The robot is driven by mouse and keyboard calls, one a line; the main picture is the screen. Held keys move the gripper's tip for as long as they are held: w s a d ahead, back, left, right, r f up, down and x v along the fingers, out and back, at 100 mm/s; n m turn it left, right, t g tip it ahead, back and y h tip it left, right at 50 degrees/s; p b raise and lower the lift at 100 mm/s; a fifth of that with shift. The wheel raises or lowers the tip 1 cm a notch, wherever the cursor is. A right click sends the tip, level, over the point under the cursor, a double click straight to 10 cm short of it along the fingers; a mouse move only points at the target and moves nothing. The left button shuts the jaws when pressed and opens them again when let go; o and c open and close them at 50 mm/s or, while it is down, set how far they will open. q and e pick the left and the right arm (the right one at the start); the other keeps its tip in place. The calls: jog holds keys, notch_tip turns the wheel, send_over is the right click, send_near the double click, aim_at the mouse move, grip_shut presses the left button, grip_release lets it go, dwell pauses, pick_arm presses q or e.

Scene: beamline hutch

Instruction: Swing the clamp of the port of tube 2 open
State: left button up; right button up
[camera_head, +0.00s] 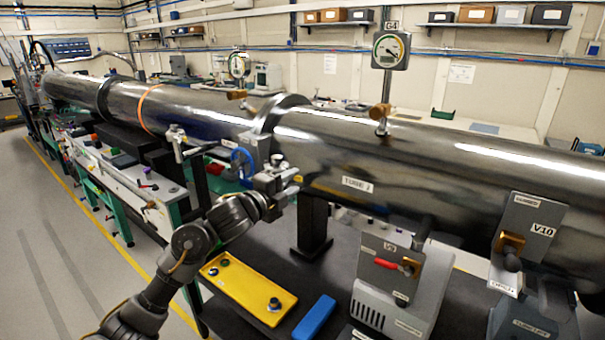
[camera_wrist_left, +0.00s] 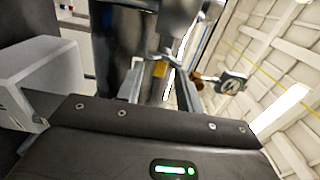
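The big polished steel tube (camera_head: 430,175) runs across the head view, with a label on its side that I cannot read surely. A flange ring (camera_head: 275,112) circles it near the middle. A blue ring-shaped part (camera_head: 243,165) sits at the tube's near side, just left of my left gripper (camera_head: 285,178). The gripper is close to the tube's side, its fingers apart. In the left wrist view, a metal fitting (camera_wrist_left: 180,25) and a small yellow part (camera_wrist_left: 160,68) are just beyond the fingers. I cannot tell whether they touch. The port's clamp is not clearly made out. My right gripper is out of view.
Below the tube are a yellow plate (camera_head: 248,287), a blue block (camera_head: 314,316), a grey box with a red handle (camera_head: 400,290) and the V10 valve unit (camera_head: 527,235). Gauges (camera_head: 391,50) rise from the tube. Open floor (camera_head: 70,240) lies at left.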

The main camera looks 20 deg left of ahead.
aim_at(297, 180)
pick_arm(q)
jog(key=shift+p+x, duration=0.6)
jog(key=shift+x, duration=2.05)
grip_shut()
